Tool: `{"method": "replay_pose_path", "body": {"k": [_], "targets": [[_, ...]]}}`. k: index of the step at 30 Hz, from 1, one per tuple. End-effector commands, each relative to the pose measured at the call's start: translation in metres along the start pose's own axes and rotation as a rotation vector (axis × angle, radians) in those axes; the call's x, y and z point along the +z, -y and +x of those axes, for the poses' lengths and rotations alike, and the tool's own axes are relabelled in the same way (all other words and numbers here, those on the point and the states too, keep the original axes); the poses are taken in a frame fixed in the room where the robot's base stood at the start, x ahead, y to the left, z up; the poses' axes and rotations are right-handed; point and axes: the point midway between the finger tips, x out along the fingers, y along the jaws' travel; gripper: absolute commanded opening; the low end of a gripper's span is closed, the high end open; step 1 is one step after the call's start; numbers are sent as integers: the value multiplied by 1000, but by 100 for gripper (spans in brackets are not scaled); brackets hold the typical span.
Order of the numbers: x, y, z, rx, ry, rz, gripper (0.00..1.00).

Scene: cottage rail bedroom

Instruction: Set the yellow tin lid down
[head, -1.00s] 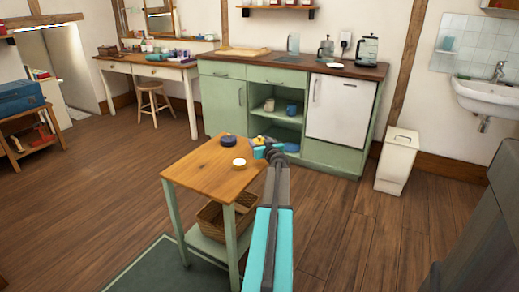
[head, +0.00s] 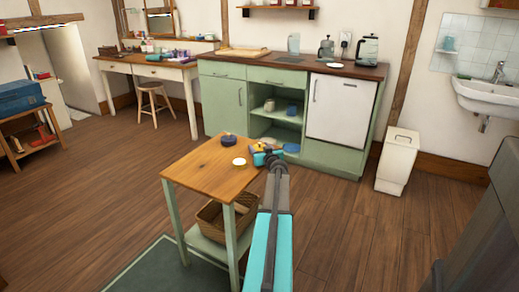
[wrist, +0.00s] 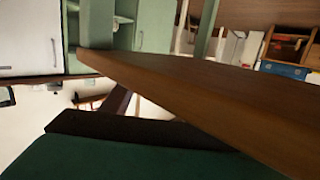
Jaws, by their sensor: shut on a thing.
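In the head view, my gripper (head: 262,155) is at the far right edge of the small wooden table (head: 205,172). It is shut on a small yellow piece, which I take for the yellow tin lid (head: 257,147); the fingers partly hide it. I cannot tell whether the lid touches the tabletop. A round yellow-rimmed tin with a pale centre (head: 239,163) sits on the table, left of and nearer than my gripper. The wrist view shows the table's wooden edge (wrist: 200,105) close up, but no lid that I can make out.
A dark blue round tin (head: 229,139) stands near the table's far edge. The left and front of the tabletop are clear. A wicker basket (head: 212,217) is on the shelf below. Green cabinets (head: 222,102) stand behind, with floor between.

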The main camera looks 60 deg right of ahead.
Motion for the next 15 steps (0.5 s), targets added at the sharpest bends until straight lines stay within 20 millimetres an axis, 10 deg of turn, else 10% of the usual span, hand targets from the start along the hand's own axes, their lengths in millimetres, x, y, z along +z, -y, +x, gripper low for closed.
{"method": "replay_pose_path", "body": {"k": [10, 11, 15], "targets": [[4, 0, 1, 0, 0, 0, 33], [3, 0, 0, 0, 1, 0, 59], [4, 0, 0, -1, 1, -1, 73]]}}
